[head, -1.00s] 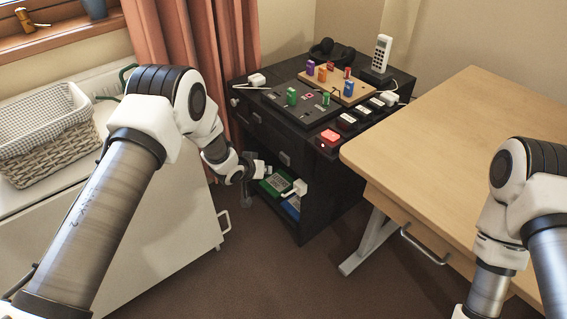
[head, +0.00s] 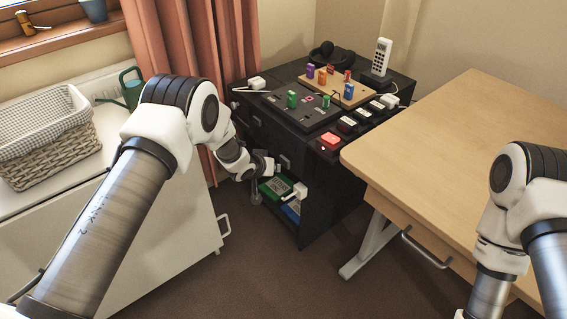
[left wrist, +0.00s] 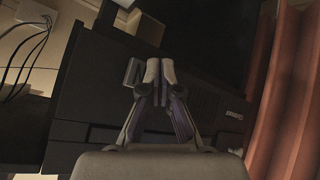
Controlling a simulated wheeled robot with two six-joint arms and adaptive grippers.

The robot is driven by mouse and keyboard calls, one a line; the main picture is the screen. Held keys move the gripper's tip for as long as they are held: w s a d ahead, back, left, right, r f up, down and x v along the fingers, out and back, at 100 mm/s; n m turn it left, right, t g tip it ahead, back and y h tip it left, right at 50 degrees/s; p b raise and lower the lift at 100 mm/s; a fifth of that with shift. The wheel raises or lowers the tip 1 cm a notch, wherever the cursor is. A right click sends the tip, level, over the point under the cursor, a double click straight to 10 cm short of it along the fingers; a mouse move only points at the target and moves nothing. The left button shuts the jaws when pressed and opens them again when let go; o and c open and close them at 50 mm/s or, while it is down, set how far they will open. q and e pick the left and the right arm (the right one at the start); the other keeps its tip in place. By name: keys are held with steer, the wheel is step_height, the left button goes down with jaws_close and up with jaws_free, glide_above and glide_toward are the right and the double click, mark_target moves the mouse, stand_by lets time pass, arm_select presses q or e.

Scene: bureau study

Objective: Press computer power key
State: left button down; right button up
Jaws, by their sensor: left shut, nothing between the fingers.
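My right gripper is out of frame.
On the cabinet top are a board with colored pegs (head: 350,92), a dark panel (head: 303,112) and a cordless phone (head: 382,57). A wooden desk (head: 470,140) stands at right. A white cabinet with a basket (head: 45,145) and a curtain (head: 185,60) are at left.

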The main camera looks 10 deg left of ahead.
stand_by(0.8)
arm_select(q)
steer(key=shift+w+d, duration=0.25)
steer(key=shift+w, duration=0.1)
steer(key=shift+w+d, duration=0.3)
steer(key=shift+w, duration=0.05)
stand_by(0.6)
steer(key=shift+s+a+p, duration=0.1)
steer(key=shift+p, duration=0.2)
steer(key=shift+s+a, duration=0.45)
steer(key=shift+s, duration=0.15)
steer(key=shift+p, duration=0.3)
steer(key=s+a+p, duration=0.1)
steer(key=s, duration=0.1)
steer(key=s+a+p, duration=0.1)
steer(key=s+a, duration=0.1)
